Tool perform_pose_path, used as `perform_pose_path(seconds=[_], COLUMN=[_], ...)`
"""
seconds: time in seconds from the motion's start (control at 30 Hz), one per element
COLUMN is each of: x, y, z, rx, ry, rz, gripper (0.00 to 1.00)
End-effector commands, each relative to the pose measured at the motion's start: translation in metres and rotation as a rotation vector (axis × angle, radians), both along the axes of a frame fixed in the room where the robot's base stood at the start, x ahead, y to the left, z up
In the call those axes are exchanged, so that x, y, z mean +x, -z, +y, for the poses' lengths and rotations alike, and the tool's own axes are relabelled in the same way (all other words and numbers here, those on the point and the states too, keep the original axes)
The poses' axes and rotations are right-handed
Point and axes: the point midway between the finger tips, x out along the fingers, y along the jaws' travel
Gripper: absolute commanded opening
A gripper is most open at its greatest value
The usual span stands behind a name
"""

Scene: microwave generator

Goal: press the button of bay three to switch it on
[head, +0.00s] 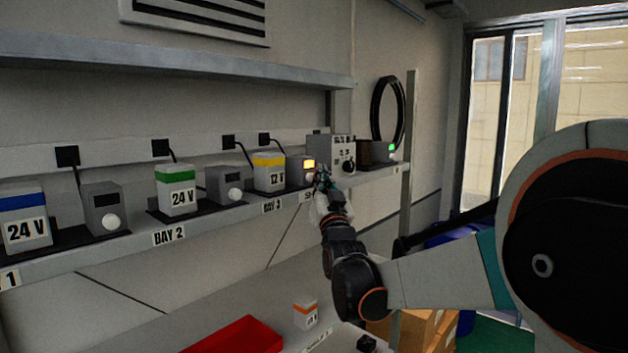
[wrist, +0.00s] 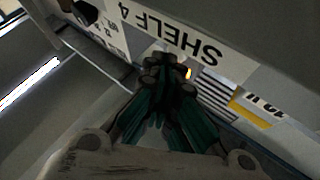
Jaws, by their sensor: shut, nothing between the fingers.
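The bay three charger (head: 295,172) is a grey box on the shelf with its small display (head: 309,164) lit amber. It stands right of a yellow-banded 12 V battery (head: 268,178) above the BAY 3 label (head: 272,206). My gripper (head: 322,180) is shut and empty at the right front of this charger. The button is not clearly visible behind my fingertips; I cannot tell whether they touch it.
Bays to the left hold 24 V batteries and chargers with dark displays (head: 103,199). A grey box with knobs (head: 335,149) and a green-lit unit (head: 383,152) stand close to the right. A red tray (head: 235,336) and an orange-banded battery (head: 306,313) sit on the bench below.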

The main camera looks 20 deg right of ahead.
Motion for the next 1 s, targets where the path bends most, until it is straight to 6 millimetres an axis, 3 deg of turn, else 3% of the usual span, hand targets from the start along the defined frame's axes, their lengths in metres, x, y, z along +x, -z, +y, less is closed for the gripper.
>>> perform_pose_path(seconds=[0.57,1.0], x=[-0.012,-0.045], y=[0.000,0.000], z=[-0.007,-0.026], rx=[0.000,0.000], ry=[0.000,0.002], rz=[0.000,0.000], gripper=[0.00,0.00])
